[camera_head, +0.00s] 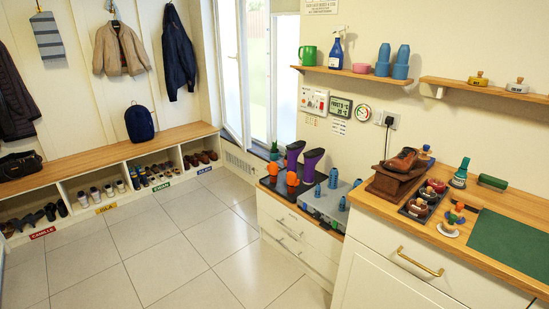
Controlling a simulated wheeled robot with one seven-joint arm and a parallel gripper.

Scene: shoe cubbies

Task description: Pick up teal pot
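No pot in view is clearly the teal one. A small teal-green item (460,173) with a narrow upright top stands on the wooden counter, right of the shoe stand; it is too small to tell whether it is a pot. Several dark red round pots (417,208) sit in a dark tray (405,212) in front of the shoe stand. A yellow-topped pot (478,78) and a white pot (517,86) stand on the right wall shelf. My gripper is not in view.
The wooden counter (375,208) also holds a brown shoe (402,160) on a stand, a green mat (512,240) and a dark green roll (492,182). A lower cabinet with purple boots (311,164) stands left of it. The tiled floor (180,250) is clear.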

